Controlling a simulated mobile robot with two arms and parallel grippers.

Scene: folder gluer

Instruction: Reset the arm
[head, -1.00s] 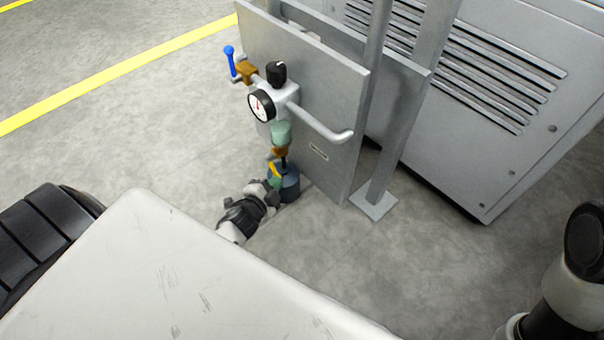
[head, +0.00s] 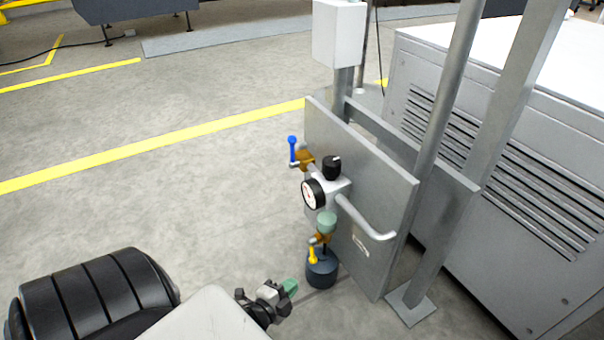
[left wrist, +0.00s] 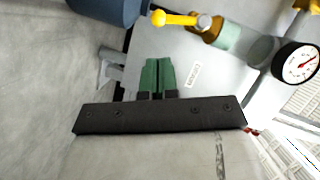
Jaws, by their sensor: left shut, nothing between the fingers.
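My left gripper (head: 290,287) is low in the head view, just left of the dark blue-grey cylinder (head: 322,270) under the air unit, and apart from it. Its green fingertips are together in the left wrist view (left wrist: 157,74), with nothing between them. The yellow-handled valve (head: 313,254) sits above the cylinder; its yellow lever also shows in the left wrist view (left wrist: 172,18). Above it are a green bowl (head: 326,222), a round gauge (head: 313,194), a black knob (head: 332,167) and a blue lever (head: 292,148). My right gripper is not in view.
The air unit is mounted on a grey metal plate (head: 365,215) held by upright posts (head: 447,130). A large grey cabinet (head: 430,95) with vents stands to the right. Open floor (head: 200,205) lies to the left, with yellow lines (head: 150,146).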

